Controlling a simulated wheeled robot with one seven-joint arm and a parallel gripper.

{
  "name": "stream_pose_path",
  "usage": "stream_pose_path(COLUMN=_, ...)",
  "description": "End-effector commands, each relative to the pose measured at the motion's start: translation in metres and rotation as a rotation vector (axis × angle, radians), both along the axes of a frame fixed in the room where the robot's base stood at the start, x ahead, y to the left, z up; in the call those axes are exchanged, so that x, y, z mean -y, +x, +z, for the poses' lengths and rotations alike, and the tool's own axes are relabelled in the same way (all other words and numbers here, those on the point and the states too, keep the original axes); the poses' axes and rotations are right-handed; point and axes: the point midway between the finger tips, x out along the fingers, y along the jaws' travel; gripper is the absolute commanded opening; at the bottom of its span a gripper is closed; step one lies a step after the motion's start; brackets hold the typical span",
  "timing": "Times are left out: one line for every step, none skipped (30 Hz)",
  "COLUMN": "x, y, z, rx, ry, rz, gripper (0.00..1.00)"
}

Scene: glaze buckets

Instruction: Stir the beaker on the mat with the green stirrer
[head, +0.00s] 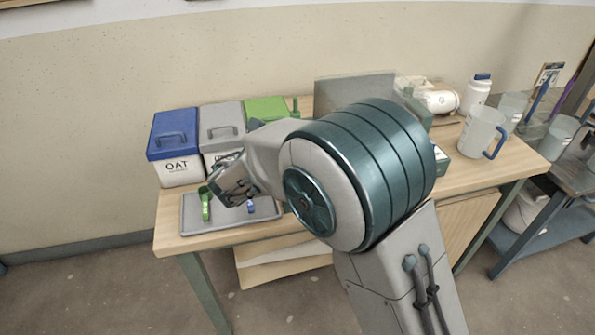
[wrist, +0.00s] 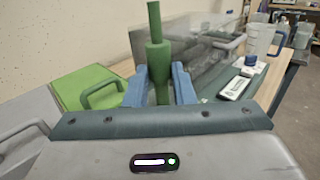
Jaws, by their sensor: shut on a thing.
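My gripper (wrist: 159,88) is shut on the green stirrer (wrist: 154,55), between its blue fingers in the wrist view. The stirrer is roughly upright, its thick part at the fingers and a thin rod above. Its lower end is hidden.
A blue-lidded OAT bucket (head: 178,172), a grey-lidded one (head: 222,116) and a green-lidded one (head: 264,107) line the table's back left. A grey tray (head: 225,227) holds small green and blue items. A grey panel (head: 340,88) and white bottle (head: 476,92) stand behind.

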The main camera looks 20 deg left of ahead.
Motion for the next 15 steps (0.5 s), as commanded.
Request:
stream_pose_path(x=-0.0034, y=-0.0019, z=0.0010, rx=0.001, ry=0.001, rz=0.001, gripper=0.00)
stream_pose_path(x=-0.0046, y=-0.0026, z=0.0011, rx=0.001, ry=0.001, rz=0.001, gripper=0.00)
stream_pose_path(x=-0.0055, y=-0.0032, z=0.0010, rx=0.001, ry=0.001, rz=0.000, gripper=0.00)
stream_pose_path(x=-0.0057, y=-0.0035, z=0.0010, rx=0.001, ry=0.002, rz=0.000, gripper=0.00)
stream_pose_path(x=-0.0057, y=-0.0035, z=0.0009, rx=0.001, ry=0.002, rz=0.000, gripper=0.00)
stream_pose_path(x=-0.0055, y=-0.0034, z=0.0008, rx=0.001, ry=0.002, rz=0.000, gripper=0.00)
stream_pose_path(x=-0.0054, y=-0.0034, z=0.0008, rx=0.001, ry=0.002, rz=0.000, gripper=0.00)
stream_pose_path(x=-0.0054, y=-0.0034, z=0.0008, rx=0.001, ry=0.002, rz=-0.001, gripper=0.00)
stream_pose_path(x=-0.0053, y=-0.0034, z=0.0008, rx=0.001, ry=0.002, rz=-0.001, gripper=0.00)
stream_pose_path(x=-0.0053, y=-0.0034, z=0.0008, rx=0.001, ry=0.002, rz=-0.001, gripper=0.00)
stream_pose_path(x=-0.0051, y=-0.0032, z=0.0008, rx=0.001, ry=0.002, rz=-0.001, gripper=0.00)
stream_pose_path(x=-0.0044, y=-0.0028, z=0.0007, rx=0.001, ry=0.001, rz=-0.001, gripper=0.00)
stream_pose_path(x=-0.0035, y=-0.0022, z=0.0007, rx=0.001, ry=0.001, rz=-0.001, gripper=0.00)
stream_pose_path(x=-0.0023, y=-0.0015, z=0.0006, rx=0.001, ry=0.001, rz=-0.001, gripper=0.00)
stream_pose_path(x=-0.0003, y=-0.0002, z=0.0004, rx=0.001, ry=0.001, rz=-0.002, gripper=0.00)
